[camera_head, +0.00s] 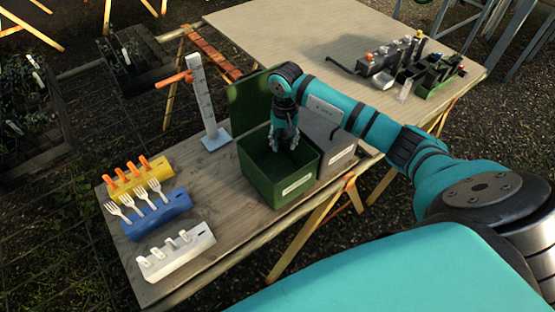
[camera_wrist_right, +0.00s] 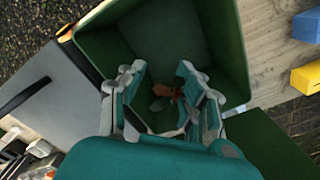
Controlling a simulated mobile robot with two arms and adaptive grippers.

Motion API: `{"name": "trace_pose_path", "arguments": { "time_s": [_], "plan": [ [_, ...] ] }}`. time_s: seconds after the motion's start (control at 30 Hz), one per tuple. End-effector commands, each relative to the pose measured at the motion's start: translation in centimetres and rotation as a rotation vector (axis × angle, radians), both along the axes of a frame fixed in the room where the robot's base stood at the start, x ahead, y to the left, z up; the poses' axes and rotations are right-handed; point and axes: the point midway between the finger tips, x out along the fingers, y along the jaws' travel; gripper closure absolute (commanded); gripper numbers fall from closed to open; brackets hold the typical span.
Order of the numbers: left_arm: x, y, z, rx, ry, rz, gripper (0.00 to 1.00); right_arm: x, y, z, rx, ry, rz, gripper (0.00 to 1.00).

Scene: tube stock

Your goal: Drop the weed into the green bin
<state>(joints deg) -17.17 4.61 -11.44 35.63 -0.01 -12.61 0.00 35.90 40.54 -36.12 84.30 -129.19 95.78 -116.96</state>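The green bin (camera_head: 265,190) stands on the near table with its lid (camera_head: 248,102) raised; its inside also fills the right wrist view (camera_wrist_right: 170,30). My right gripper (camera_head: 284,140) points down into the bin's mouth. In the right wrist view its two fingers (camera_wrist_right: 160,70) are spread apart. The weed (camera_wrist_right: 163,92), a small thing with reddish-orange parts and grey-green leaves, shows between and beyond the fingers against the bin's dark floor. It looks clear of both fingers. The weed is hidden in the head view. My left gripper is out of view.
A grey bin (camera_head: 337,160) stands right beside the green one. Yellow (camera_head: 135,178), blue (camera_head: 158,215) and white (camera_head: 178,253) holders with tools or labels stand at the left. A white upright gauge (camera_head: 205,100) stands behind. Dark racks (camera_head: 435,75) sit on the far table.

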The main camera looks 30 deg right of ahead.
Motion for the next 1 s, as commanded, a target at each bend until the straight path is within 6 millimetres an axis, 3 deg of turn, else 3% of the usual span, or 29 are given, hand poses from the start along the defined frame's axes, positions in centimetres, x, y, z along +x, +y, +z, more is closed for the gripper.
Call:
{"name": "trace_pose_path", "arguments": {
  "time_s": [0.27,0.7,1.0],
  "plan": [
    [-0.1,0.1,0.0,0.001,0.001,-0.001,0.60,0.1,-0.1,1.4,-0.001,-0.004,0.000,0.67],
    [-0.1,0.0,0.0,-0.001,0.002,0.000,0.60,0.1,0.0,10.0,-0.001,-0.003,0.000,0.67],
    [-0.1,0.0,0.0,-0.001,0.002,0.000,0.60,0.0,0.0,12.0,-0.001,0.001,0.000,0.67]
  ]
}}
